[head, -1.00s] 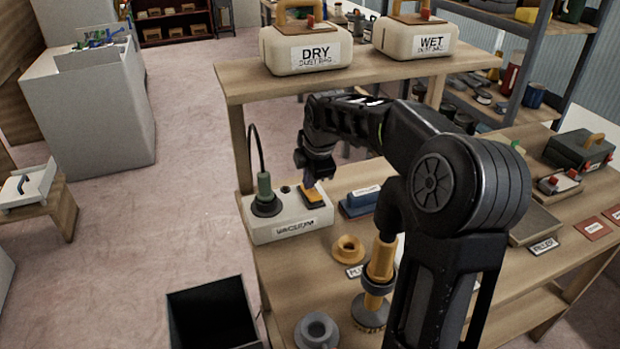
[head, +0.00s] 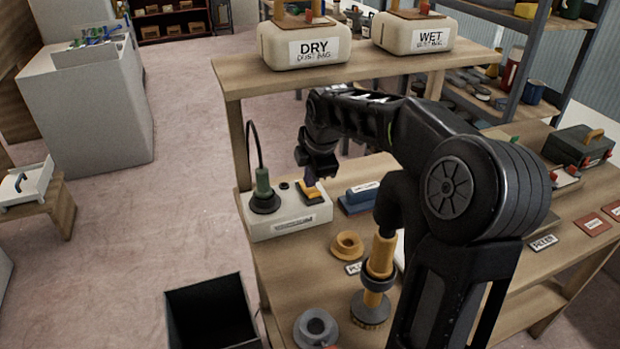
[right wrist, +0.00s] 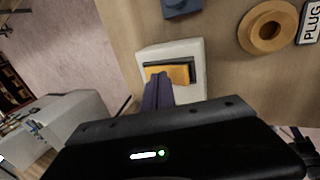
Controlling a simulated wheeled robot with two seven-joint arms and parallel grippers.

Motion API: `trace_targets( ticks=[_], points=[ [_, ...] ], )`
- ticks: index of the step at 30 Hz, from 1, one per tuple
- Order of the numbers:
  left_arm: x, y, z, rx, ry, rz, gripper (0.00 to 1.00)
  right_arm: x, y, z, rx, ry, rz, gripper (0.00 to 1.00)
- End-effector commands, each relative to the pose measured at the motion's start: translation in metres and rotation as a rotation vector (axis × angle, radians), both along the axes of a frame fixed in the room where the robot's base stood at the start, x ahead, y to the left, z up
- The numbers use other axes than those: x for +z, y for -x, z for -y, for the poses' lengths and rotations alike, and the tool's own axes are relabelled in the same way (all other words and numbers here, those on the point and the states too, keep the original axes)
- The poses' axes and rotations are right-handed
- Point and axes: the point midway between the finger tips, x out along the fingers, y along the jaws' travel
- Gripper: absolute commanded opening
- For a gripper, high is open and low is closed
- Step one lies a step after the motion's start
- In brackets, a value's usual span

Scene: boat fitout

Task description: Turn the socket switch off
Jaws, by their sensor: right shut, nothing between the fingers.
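The white socket box (head: 290,216) sits on the wooden bench near its left edge. A dark plug with a green-grey body and black cable (head: 263,190) stands in its left part. The orange-yellow rocker switch (head: 311,196) in a dark frame is on its right part; it also shows in the right wrist view (right wrist: 182,73). My right gripper (head: 309,184) is shut and empty, fingers pointing down at the switch. In the right wrist view its fingertips (right wrist: 157,78) overlap the rocker's edge; I cannot tell whether they touch. The fingers partly hide the rocker. My left gripper is not in view.
A blue block (head: 360,197) lies just right of the box. A yellow ring (head: 347,245) and an upright yellow-handled brush (head: 378,265) stand nearer. A shelf with DRY (head: 303,45) and WET (head: 413,34) containers is above and behind. A black bin (head: 212,315) stands below left.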

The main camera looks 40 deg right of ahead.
Motion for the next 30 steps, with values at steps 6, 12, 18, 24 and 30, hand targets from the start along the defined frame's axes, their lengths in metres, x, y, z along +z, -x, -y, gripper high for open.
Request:
trace_targets(
  ticks=[6, 12, 18, 24, 30],
  points=[
    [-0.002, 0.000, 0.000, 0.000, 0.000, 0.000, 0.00, 0.029, 0.010, -0.003, 0.000, 0.002, 0.005, 0.00],
    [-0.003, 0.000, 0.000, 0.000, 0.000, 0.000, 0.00, 0.056, 0.022, -0.007, 0.000, 0.001, 0.003, 0.00],
    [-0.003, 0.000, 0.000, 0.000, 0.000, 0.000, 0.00, 0.066, 0.026, -0.008, 0.000, 0.000, 0.000, 0.00],
    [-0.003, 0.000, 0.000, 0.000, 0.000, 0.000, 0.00, 0.066, 0.026, -0.008, 0.000, 0.000, 0.000, 0.00],
    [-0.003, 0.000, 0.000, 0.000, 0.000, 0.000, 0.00, 0.066, 0.026, -0.008, 0.000, 0.000, 0.000, 0.00]
  ],
)
